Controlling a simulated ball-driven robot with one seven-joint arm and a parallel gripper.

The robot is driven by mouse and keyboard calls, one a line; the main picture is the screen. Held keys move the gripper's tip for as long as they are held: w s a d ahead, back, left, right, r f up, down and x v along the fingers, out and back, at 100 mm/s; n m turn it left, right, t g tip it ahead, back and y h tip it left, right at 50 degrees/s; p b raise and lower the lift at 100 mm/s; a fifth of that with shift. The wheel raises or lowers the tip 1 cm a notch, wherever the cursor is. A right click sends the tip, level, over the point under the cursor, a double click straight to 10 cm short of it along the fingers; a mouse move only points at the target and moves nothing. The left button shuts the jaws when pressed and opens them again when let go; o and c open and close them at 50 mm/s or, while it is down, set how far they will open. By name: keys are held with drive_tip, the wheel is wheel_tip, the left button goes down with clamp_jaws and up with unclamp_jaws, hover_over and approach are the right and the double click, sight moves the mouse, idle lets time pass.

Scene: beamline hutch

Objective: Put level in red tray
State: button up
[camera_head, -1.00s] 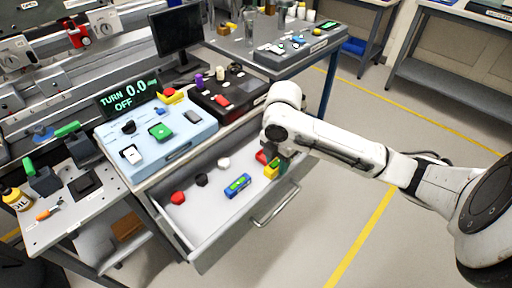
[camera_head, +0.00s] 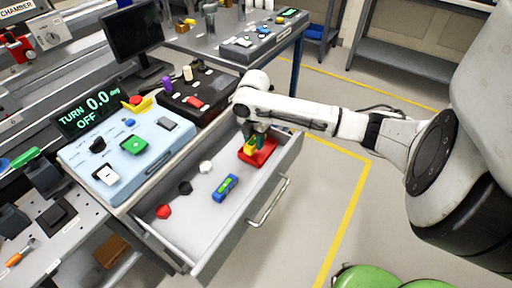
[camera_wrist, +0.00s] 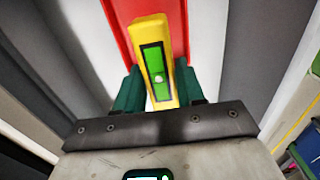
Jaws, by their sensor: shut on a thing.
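A yellow level (camera_head: 249,147) with a green window is between the teal fingers of my gripper (camera_head: 256,136). The wrist view shows the level (camera_wrist: 151,35) upright in the picture, with a finger on each side of it. The red tray (camera_head: 266,156) lies in the open drawer at its far right end. The level is over the red tray, which also shows behind it in the wrist view (camera_wrist: 120,20). I cannot tell whether the level touches the tray floor. The fingers hide part of the level.
The open grey drawer (camera_head: 205,225) also holds a blue block with a green face (camera_head: 225,187), a white piece (camera_head: 206,167), a black piece (camera_head: 185,187) and a red piece (camera_head: 163,211). A light blue control panel (camera_head: 140,165) stands behind. The drawer's middle has free room.

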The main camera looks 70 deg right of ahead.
sight(256, 153)
drive_tip(key=d+f, duration=0.2)
drive_tip(key=shift+d+f, duration=0.2)
drive_tip(key=shift+f, duration=0.15)
drive_tip(key=shift+d+f+b, duration=0.15)
drive_tip(key=shift+f+b, duration=0.3)
drive_tip(key=shift+f, duration=1.25)
drive_tip(key=shift+f, duration=0.15)
drive_tip(key=o, duration=1.1)
drive_tip(key=shift+o, duration=0.2)
wheel_tip(256, 153, up, 12)
drive_tip(key=shift+r+p, duration=0.2)
drive_tip(key=shift+p, duration=0.6)
